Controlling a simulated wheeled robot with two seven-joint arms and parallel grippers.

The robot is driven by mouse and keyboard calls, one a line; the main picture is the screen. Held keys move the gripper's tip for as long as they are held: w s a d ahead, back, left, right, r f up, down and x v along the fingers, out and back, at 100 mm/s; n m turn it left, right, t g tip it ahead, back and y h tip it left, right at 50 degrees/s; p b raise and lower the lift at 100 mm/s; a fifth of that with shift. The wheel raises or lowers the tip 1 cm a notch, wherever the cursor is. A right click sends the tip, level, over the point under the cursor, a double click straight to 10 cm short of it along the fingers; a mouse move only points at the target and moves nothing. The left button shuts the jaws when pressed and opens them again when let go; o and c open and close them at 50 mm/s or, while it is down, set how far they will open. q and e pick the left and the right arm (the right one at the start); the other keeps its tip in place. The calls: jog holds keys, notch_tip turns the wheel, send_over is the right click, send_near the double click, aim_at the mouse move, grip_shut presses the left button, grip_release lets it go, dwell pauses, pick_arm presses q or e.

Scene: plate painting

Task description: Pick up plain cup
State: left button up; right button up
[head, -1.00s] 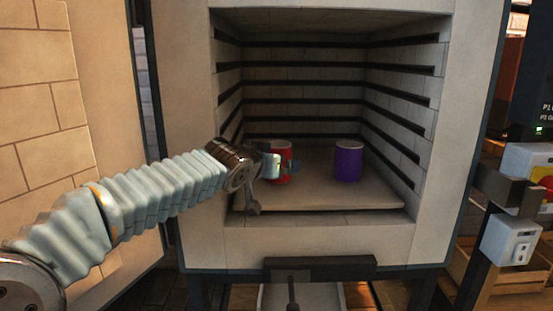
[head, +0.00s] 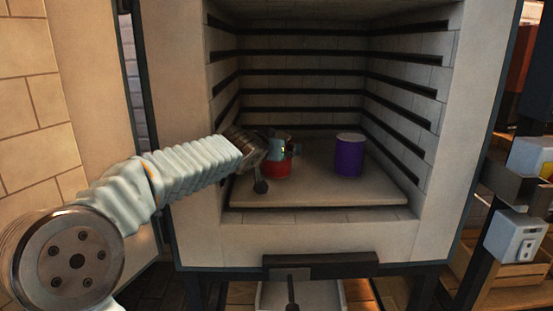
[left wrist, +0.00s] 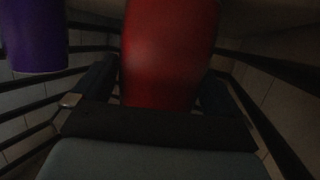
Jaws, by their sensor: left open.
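A red cup (head: 275,170) stands on the kiln's shelf, partly hidden behind my left gripper (head: 284,151). A purple cup (head: 349,156) stands upright to its right. I cannot tell which of them is the plain cup; no pattern shows on either. In the left wrist view the red cup (left wrist: 168,50) fills the space between the two fingers of my open left gripper (left wrist: 155,88); whether they touch it is too dark to tell. The purple cup (left wrist: 34,35) shows at the upper left there. My right gripper is not in view.
The cups stand on a pale shelf slab (head: 330,192) inside an open kiln (head: 185,130) with dark slots along its walls. The kiln door (head: 40,120) is swung open at the left. Bare slab lies in front of both cups.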

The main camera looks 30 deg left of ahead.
pick_arm(q)
jog(key=shift+c, duration=0.5)
jog(key=c, duration=0.9)
jog(key=shift+c, duration=0.4)
jog(key=shift+r, duration=0.15)
